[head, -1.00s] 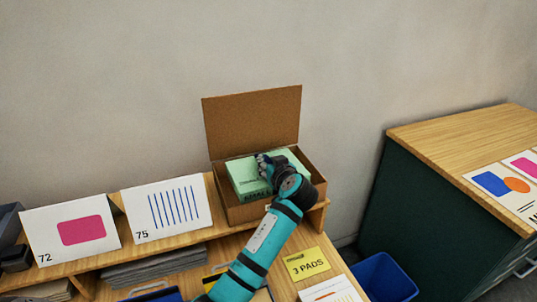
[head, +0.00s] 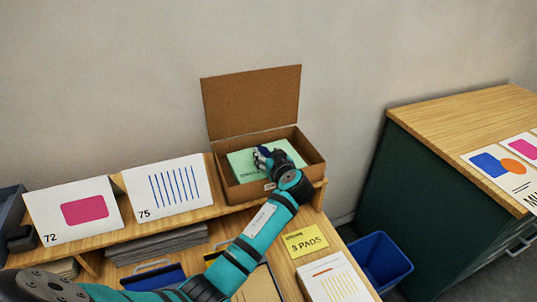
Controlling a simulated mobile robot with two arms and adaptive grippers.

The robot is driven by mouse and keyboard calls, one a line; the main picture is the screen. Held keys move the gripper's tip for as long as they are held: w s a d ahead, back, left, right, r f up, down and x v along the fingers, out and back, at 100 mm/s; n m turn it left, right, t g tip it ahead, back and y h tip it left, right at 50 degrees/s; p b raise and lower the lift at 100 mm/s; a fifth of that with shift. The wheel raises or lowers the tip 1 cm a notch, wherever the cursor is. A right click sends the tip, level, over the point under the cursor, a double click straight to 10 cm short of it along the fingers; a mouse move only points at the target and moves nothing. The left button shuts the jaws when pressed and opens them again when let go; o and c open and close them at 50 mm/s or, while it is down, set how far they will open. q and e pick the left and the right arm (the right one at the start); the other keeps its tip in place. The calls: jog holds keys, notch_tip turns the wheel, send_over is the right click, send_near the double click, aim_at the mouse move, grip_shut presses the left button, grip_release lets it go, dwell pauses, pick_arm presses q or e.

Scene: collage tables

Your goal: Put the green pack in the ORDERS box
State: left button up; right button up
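The green pack (head: 241,164) lies inside the open cardboard box (head: 245,193), below the level of its rim. The box stands on the raised wooden shelf against the wall, with its lid (head: 252,103) up at the back. No ORDERS lettering is readable on it; a small label at its front edge is mostly hidden by my arm. My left gripper (head: 263,157) reaches over the box's front wall and is at the top of the pack. The wrist hides part of the pack, and whether the fingers still grip it cannot be told. My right gripper is out of view.
Cards marked 72 (head: 50,210) and 75 (head: 186,204) lean on the shelf left of the box. A yellow "3 PADS" note (head: 304,241) and a printed sheet (head: 334,283) lie in front. A blue bin (head: 381,259) stands beside a green cabinet (head: 424,203).

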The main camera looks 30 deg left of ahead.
pick_arm(q)
jog(key=b+v, duration=0.2)
jog(key=v, duration=1)
jog(key=shift+b, duration=0.3)
